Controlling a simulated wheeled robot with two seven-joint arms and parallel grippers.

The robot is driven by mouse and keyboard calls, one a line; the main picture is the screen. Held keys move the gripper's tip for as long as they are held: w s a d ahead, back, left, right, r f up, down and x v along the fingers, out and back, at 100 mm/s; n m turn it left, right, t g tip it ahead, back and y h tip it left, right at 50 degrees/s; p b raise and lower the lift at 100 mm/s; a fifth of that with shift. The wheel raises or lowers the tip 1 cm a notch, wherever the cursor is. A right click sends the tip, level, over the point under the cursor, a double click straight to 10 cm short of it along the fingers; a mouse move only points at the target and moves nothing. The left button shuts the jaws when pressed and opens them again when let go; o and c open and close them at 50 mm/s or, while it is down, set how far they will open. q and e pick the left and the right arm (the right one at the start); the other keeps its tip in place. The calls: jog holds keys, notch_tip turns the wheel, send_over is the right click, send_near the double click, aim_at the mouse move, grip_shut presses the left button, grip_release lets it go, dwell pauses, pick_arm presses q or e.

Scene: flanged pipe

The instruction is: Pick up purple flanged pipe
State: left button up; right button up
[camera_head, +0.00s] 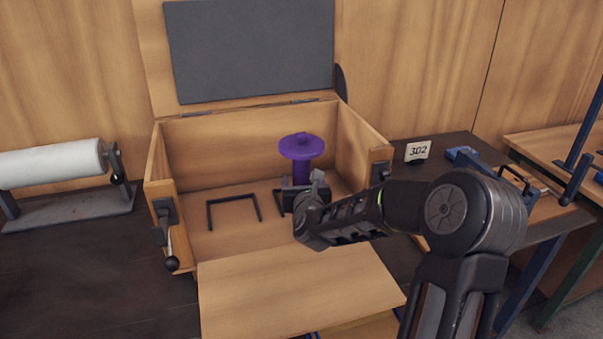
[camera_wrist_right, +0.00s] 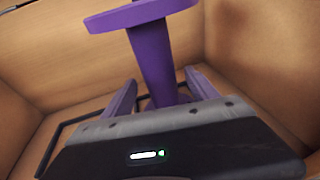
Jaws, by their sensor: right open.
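The purple flanged pipe (camera_head: 302,148) stands upright inside the open wooden box (camera_head: 220,138), toward its right side. It has a wide round flange at the top and a narrower stem. Its lower part is hidden by my right gripper (camera_head: 307,190) in the head view. In the right wrist view the pipe (camera_wrist_right: 153,60) rises just ahead of my right gripper (camera_wrist_right: 160,95). The two fingers are apart, one on each side of the stem's lower part. I cannot tell whether they touch it. My left gripper is not in view.
A black U-shaped bracket (camera_head: 233,198) sits on the box floor left of the pipe. The box's lid (camera_head: 250,50) stands open behind. A white roll (camera_head: 50,163) on a stand is at the left. A "302" sign (camera_head: 418,151) stands at the right.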

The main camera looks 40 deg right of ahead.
jog(key=shift+x, duration=1.35)
grip_shut()
jog(key=shift+r, duration=0.1)
dwell(0.4)
